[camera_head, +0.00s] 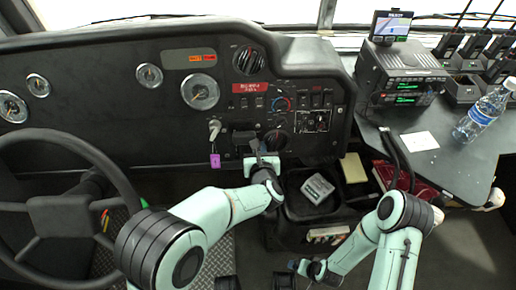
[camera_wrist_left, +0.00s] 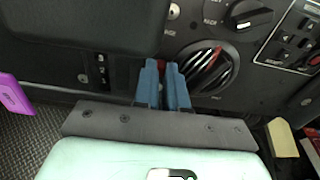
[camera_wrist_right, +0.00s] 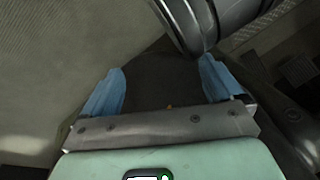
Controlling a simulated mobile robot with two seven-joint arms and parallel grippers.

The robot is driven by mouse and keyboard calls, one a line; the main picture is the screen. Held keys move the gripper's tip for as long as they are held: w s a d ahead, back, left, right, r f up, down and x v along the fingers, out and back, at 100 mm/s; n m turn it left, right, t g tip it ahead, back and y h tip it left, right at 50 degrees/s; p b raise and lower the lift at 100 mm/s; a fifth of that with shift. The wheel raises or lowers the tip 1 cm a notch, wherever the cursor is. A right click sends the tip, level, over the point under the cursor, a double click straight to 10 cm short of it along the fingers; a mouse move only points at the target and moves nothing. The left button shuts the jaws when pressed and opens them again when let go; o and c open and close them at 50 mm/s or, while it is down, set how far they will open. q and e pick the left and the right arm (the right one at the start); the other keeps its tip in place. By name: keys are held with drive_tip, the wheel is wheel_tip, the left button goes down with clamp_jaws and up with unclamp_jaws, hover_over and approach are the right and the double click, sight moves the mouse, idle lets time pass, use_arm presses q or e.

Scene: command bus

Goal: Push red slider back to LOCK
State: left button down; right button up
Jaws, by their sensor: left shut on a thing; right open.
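My left gripper (camera_head: 256,150) is at the dashboard's lower panel, below the red label plate and left of the lower round knob. In the left wrist view its blue fingers (camera_wrist_left: 164,85) are close together, pointing at the panel. A small bit of red, seemingly the red slider (camera_wrist_left: 162,65), shows between the fingertips; most of it is hidden, and its position along its track cannot be read. My right gripper (camera_head: 308,270) is low by the floor, and the right wrist view shows its fingers (camera_wrist_right: 163,90) spread and empty.
A round knob with a red mark (camera_wrist_left: 208,68) is just right of the left fingers. A key with a purple tag (camera_head: 215,160) hangs to the left. The steering wheel (camera_head: 100,150) is at left. A bin (camera_head: 290,205) stands below; a bottle (camera_head: 482,115) is on the side desk.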

use_arm(q)
drive_tip(key=c, duration=1.2)
unclamp_jaws()
drive_tip(key=shift+f, duration=0.15)
drive_tip(key=shift+o, duration=0.2)
drive_tip(key=shift+s, duration=0.1)
drive_tip(key=p+v, duration=0.2)
drive_tip(key=v, duration=1.1)
use_arm(e)
drive_tip(key=r, duration=0.1)
drive_tip(key=a+r, duration=0.1)
drive_tip(key=shift+w+r, duration=0.2)
drive_tip(key=shift+r, duration=0.2)
use_arm(q)
drive_tip(key=shift+s, duration=0.1)
